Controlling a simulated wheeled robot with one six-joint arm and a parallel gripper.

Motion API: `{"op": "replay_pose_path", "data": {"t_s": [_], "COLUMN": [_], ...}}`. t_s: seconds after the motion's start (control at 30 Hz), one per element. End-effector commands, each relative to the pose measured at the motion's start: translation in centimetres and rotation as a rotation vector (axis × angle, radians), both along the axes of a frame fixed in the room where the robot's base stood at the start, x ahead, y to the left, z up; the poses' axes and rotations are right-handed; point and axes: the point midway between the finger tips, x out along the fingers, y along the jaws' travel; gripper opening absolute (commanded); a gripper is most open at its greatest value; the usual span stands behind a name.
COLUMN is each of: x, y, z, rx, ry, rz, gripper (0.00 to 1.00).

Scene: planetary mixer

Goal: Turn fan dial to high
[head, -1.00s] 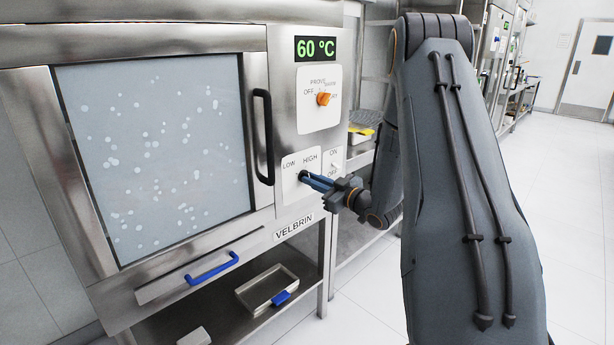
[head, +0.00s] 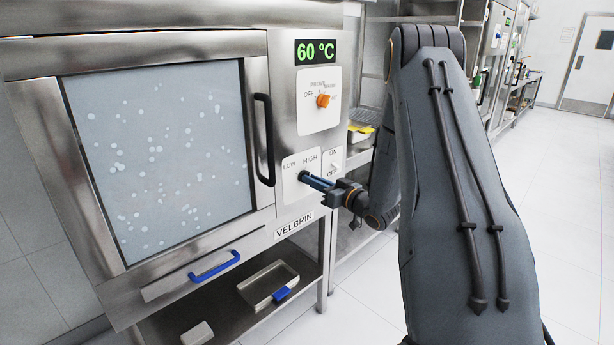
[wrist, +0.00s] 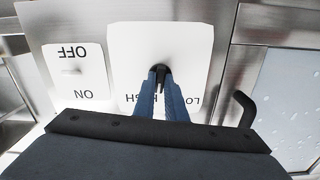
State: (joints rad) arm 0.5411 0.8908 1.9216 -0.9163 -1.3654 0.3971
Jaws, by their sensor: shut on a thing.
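The fan dial (wrist: 159,72) is a small black knob on a white plate (head: 291,181) marked LOW and HIGH, low on the steel control panel. My gripper (head: 308,178) reaches it from the right, its two blue fingers closed on the dial. In the wrist view, the fingers (wrist: 164,88) meet at the knob near the middle of the plate, and the picture is upside down. The fingers cover most of the dial, so its pointer direction cannot be told.
An ON/OFF switch plate (head: 333,164) sits just right of the fan plate. Above are an orange dial (head: 323,101) and a green 60 °C display (head: 316,52). The black door handle (head: 264,139) stands out to the left. A blue-handled drawer (head: 214,267) is below.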

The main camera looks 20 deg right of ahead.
Motion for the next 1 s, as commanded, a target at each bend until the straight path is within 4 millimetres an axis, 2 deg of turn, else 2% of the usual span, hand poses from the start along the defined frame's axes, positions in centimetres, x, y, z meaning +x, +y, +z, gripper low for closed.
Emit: {"op": "replay_pose_path", "data": {"t_s": [0.43, 0.9, 0.93, 1.0], "x": [-0.05, -0.08, -0.06, -0.03], "y": [0.05, 0.07, 0.07, 0.06], "z": [0.00, 0.02, 0.00, -0.06], "rx": [0.042, 0.357, 0.364, 0.361], "ry": [0.016, 0.132, 0.133, 0.132], "rz": [0.001, 0.000, 0.000, 0.000], "gripper": [0.00, 0.00, 0.13, 0.24]}}
